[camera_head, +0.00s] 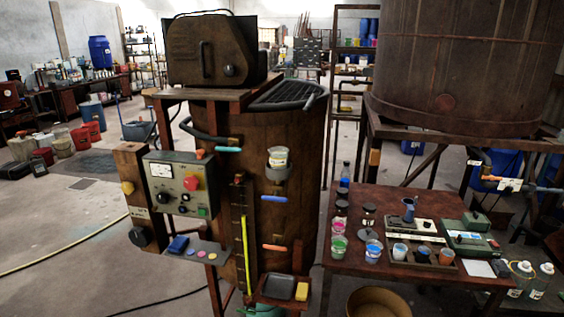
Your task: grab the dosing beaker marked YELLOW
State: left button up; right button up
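A small pale beaker (278,157) with a yellowish band stands upright in a grey holder (277,174) on the front of the rusty brown vat. On the red-brown table at the right are several small cups: one with pink (338,227), one with green (338,246), one with blue (374,250), and more in a dark rack, including a pale one (400,251) and an orange-toned one (446,256). The markings are too small to read, so I cannot tell which is marked YELLOW. Neither of my grippers is in view.
A control box (182,184) with a red knob is left of the vat (220,130). Coloured handles (274,199) stick out from the vat's front. A small tray (272,299) with a yellow block sits low in front. Green scales (470,241) stand at the table's right.

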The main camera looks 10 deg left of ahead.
aim_at(278, 156)
jog(key=i+l+u, duration=0.15)
jog(key=u, duration=0.35)
jog(key=i+l+u, duration=0.2)
jog(key=u, duration=0.3)
jog(key=i+l+u, duration=0.1)
jog(key=l+u, duration=0.4)
jog(key=j, duration=0.1)
